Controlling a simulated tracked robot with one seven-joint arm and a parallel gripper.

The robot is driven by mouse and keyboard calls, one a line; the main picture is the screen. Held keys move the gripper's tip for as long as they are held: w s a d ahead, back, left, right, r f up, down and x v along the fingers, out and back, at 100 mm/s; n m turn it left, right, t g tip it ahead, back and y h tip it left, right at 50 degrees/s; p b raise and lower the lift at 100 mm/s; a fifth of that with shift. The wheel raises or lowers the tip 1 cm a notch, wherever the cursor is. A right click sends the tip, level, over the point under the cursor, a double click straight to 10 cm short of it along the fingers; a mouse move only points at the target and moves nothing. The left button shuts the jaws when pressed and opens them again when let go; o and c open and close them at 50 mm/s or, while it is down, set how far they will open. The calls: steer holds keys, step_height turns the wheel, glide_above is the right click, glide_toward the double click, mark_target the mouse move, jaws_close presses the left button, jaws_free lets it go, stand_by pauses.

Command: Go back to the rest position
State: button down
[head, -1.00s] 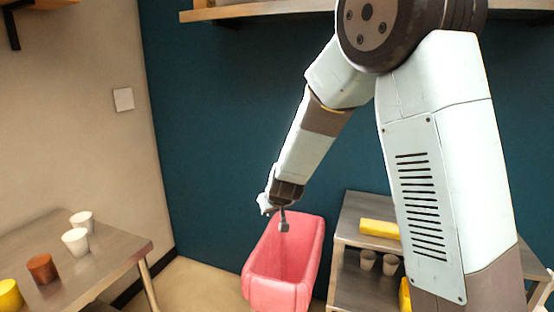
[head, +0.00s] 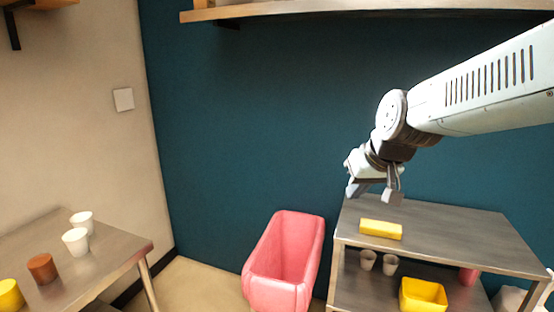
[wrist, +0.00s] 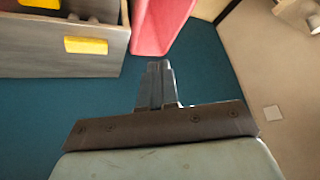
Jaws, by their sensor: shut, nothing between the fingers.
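My gripper (head: 374,193) is up over the left part of the steel shelf table (head: 450,228) in the head view, on the end of my bent arm coming in from the right. It is empty and apart from everything. In the wrist view my gripper (wrist: 158,68) shows its fingers together in front of the blue wall. The fingers are shut with nothing between them.
A pink bin (head: 283,265) stands on the floor left of the shelf table. A yellow block (head: 381,229) lies on its top, with a yellow container (head: 423,295) and grey cups below. Cups stand on the left table (head: 105,250). A wooden shelf (head: 330,8) runs above.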

steer(key=s+d+r+m+h, duration=0.1)
steer(key=s+d, duration=0.5)
steer(key=s, duration=0.6)
steer(key=shift+s+d+r+m+g+h, duration=0.2)
steer(key=shift+s+m+g+h, duration=0.1)
steer(key=shift+m+h, duration=0.25)
